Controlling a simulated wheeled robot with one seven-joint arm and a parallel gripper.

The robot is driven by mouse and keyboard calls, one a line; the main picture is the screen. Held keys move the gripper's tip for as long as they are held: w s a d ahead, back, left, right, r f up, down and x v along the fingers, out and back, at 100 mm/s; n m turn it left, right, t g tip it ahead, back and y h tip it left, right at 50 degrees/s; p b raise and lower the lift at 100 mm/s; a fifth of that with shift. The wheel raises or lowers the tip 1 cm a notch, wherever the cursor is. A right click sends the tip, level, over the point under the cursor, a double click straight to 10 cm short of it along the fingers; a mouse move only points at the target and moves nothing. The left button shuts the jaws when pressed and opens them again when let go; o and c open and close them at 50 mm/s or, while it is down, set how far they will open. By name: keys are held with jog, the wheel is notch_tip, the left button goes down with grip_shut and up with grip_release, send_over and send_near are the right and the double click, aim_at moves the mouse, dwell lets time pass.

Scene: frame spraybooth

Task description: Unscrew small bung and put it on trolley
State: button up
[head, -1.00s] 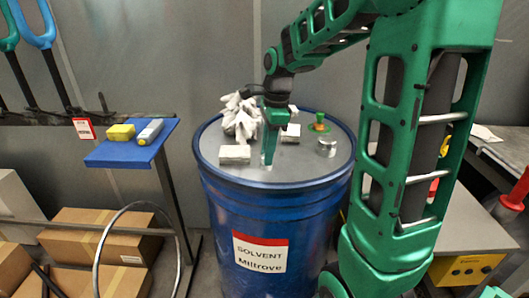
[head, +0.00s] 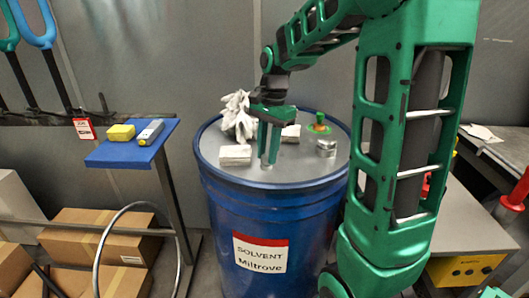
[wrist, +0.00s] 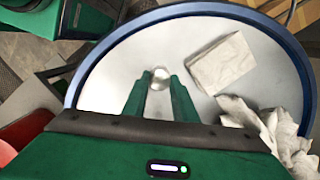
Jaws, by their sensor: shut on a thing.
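A blue drum (head: 260,215) labelled SOLVENT Miltrove has a grey lid. My gripper (head: 268,158) points down over the middle of the lid, with its fingers shut on the small silver bung (wrist: 159,76). In the wrist view the round bung shows at the tips of my green fingers (wrist: 160,88). Whether its thread is engaged is hidden. A blue-topped stand (head: 105,159) is at left and a grey-topped unit (head: 470,232) is at right; I cannot tell which is the trolley.
On the lid are a folded pale cloth (head: 235,155), white gloves (head: 238,112), another pale block (head: 291,133), a silver cap (head: 326,147) and a green fitting (head: 319,123). A yellow block (head: 121,132) and a grey-blue device (head: 151,132) lie on the blue top.

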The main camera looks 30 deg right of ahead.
jog(key=shift+n, duration=0.9)
jog(key=n, duration=0.4)
jog(key=shift+w+n+g, duration=0.1)
jog(key=shift+n+g, duration=0.2)
jog(key=o, duration=0.7)
